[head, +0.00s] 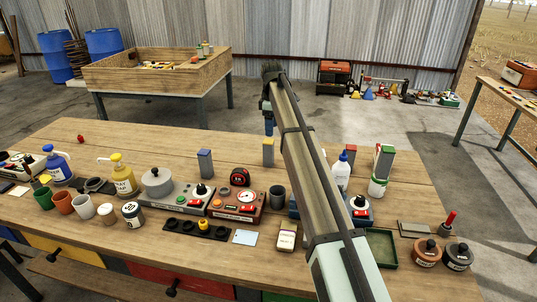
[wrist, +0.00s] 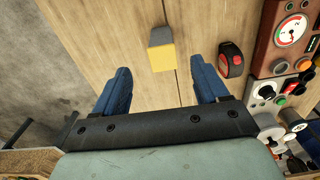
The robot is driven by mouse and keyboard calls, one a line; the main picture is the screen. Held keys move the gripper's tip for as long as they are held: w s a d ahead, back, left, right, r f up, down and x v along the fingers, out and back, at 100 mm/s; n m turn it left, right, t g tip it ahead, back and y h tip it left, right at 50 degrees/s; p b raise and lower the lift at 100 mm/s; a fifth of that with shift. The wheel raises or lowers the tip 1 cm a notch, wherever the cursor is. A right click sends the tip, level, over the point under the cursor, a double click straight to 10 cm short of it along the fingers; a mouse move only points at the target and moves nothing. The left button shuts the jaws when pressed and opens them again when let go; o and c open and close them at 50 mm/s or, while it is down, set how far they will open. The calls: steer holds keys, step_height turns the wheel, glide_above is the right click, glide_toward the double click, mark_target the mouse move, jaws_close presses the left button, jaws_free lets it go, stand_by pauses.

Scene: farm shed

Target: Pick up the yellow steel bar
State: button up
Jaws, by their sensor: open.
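In the wrist view the yellow bar (wrist: 163,56) lies just beyond the gap between my fingertips, roughly centred. My gripper (wrist: 159,66) is open and empty, with two blue fingers spread apart. In the head view my gripper (head: 269,128) is above and beyond the bar, mostly hidden behind my arm. The exact height between fingers and bar cannot be told.
A blue bar (head: 205,163) stands left of the yellow one; a red bar (head: 349,156) and a green bar (head: 384,160) stand to the right. A red tape measure (head: 240,177) sits nearby, before it. Bottles, control boxes and pots crowd the workbench (head: 120,143) front.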

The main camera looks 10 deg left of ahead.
mark_target(271, 141)
step_height(271, 141, down, 7)
steer(key=shift+s+a+f, duration=0.1)
steer(key=shift+a+f, duration=0.1)
steer(key=shift+f, duration=0.65)
steer(key=shift+w+a+f, duration=0.1)
steer(key=shift+a+f, duration=0.1)
steer(key=shift+f, duration=0.65)
steer(key=shift+s+a+f, duration=0.1)
steer(key=shift+a+f, duration=0.1)
steer(key=shift+f, duration=0.65)
steer(key=c, duration=1.2)
steer(key=shift+c, duration=0.2)
